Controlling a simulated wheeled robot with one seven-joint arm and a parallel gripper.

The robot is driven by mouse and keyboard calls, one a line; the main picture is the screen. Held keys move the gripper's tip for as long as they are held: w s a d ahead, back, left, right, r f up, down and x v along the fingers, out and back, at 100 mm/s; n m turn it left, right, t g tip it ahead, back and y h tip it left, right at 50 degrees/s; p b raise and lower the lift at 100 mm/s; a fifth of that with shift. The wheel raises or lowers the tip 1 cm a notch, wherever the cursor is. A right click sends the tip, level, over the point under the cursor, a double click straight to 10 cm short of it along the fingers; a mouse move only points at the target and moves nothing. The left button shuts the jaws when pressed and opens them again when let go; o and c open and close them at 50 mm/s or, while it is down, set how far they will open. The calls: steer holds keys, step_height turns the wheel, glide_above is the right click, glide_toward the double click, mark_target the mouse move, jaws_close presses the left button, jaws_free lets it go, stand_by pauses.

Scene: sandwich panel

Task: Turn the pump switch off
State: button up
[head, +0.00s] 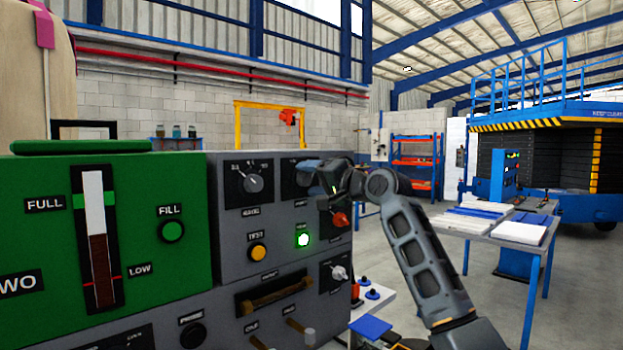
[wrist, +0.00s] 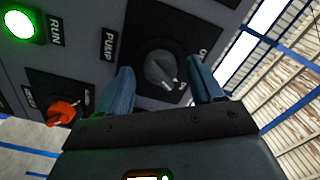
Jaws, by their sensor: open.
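The pump switch (wrist: 160,70) is a grey rotary knob on a black plate, beside a PUMP label, in the wrist view. A pale mark shows on its lower right edge. Its position lettering is mostly hidden; only an "O" shows at the plate's right edge. My gripper (wrist: 160,66) is open, with one blue finger on each side of the knob; I cannot tell if either touches it. In the head view my gripper (head: 318,170) is at the upper right of the grey panel (head: 225,240) and hides most of the pump switch (head: 299,180).
The green RUN light (head: 303,240) is lit. An orange-red knob (head: 340,219) sits close below my gripper. Another selector knob (head: 252,182) and a yellow TEST button (head: 258,252) are to the left. A table with boards (head: 495,225) stands at right, with open floor before it.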

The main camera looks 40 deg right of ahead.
steer(key=shift+w, duration=0.2)
steer(key=c, duration=1)
